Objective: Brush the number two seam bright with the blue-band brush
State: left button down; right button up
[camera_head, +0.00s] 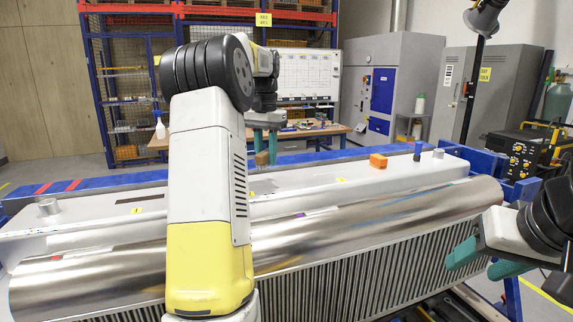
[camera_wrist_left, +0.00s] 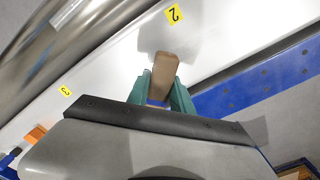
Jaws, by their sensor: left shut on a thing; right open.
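My left gripper (camera_head: 262,158) has its green fingers shut on a brown wooden brush (camera_head: 262,159) above the white top of the jig. The brush (camera_wrist_left: 163,72) also shows in the left wrist view, with a blue band between the fingers (camera_wrist_left: 160,98). A yellow number 2 label (camera_wrist_left: 173,15) lies on the white surface just beyond the brush. I cannot make out the seam itself, nor whether the bristles touch the surface. My right gripper (camera_head: 484,262) is open and empty beside the right end of the shiny metal cylinder (camera_head: 350,222).
A number 3 label (camera_wrist_left: 66,91) lies along the white surface. An orange block (camera_head: 378,161) and a dark blue upright piece (camera_head: 417,151) stand on the jig's right part. Grey knobs stand near both ends (camera_head: 48,207) (camera_head: 438,153). Blue rails (camera_head: 110,181) run behind the jig.

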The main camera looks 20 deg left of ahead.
pick_arm(q)
jog(key=shift+r, duration=0.4)
jog(key=shift+r, duration=1.5)
